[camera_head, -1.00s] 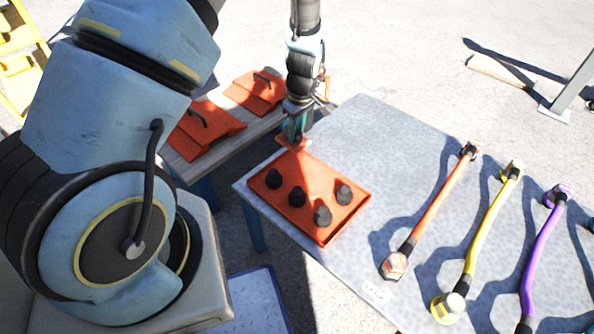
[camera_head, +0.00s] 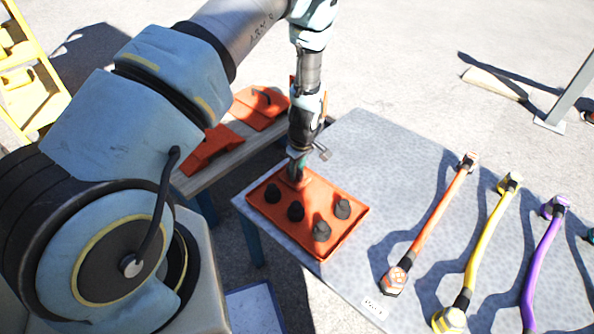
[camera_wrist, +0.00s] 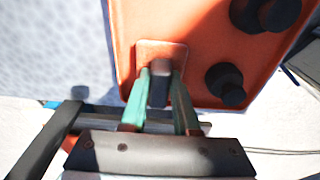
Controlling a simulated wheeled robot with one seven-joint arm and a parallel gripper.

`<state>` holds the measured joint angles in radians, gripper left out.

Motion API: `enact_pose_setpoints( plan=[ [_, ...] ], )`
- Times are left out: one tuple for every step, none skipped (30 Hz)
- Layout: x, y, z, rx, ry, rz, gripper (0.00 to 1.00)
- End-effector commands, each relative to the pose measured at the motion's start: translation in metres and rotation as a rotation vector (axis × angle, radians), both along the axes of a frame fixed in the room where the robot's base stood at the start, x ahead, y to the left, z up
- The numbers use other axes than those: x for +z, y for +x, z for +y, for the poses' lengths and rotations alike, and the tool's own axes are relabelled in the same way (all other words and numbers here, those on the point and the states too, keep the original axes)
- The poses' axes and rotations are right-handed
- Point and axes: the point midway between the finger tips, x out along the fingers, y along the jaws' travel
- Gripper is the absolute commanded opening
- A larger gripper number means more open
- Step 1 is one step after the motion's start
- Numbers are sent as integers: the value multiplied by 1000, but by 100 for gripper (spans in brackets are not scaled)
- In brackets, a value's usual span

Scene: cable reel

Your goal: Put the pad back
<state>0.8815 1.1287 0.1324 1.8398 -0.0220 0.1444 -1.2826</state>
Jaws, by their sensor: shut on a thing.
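My gripper (camera_head: 297,168) points down over the far left part of an orange tray (camera_head: 335,241) on the grey table. In the wrist view its green fingers (camera_wrist: 160,78) are shut on a dark upright grip. That grip stands on a small, rounded square orange pad (camera_wrist: 163,48), which also shows under the fingers in the head view (camera_head: 301,184). The pad is over the tray's floor, near one edge; I cannot tell whether it touches. Several black knobs (camera_wrist: 226,84) stand in the tray beside it.
Orange, yellow and purple bars (camera_head: 437,222) lie to the right on the grey table (camera_head: 400,150). The table between tray and bars is clear.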

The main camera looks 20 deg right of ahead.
Motion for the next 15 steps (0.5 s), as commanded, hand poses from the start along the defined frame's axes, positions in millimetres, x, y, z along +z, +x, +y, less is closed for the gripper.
enact_pose_setpoints(
  plan=[
    [0, 0, 0, 0, 0, 0, 0],
    [0, 0, 0, 0, 0, 0, 0],
    [-1, 0, 0, 0, 0, 0, 0],
    [-2, 0, 0, 0, 0, 0, 0],
    [-3, 0, 0, 1, 0, 0, 0],
    [-3, 0, 0, 1, 0, 0, 31],
    [-2, 0, 0, 1, 0, 0, 35],
    [-2, 0, 0, 1, 0, 0, 38],
    [-2, 0, 0, 1, 0, 0, 43],
    [-2, 0, 0, 1, 0, 0, 46],
    [-3, 0, 0, 0, 1, 0, 49],
    [-3, 0, 0, 0, 1, 0, 54],
    [-3, 0, 0, 0, 1, 0, 57],
    [-3, 0, 0, 0, 1, 0, 59],
    [-2, 0, 0, 0, 1, 0, 59]
  ],
)
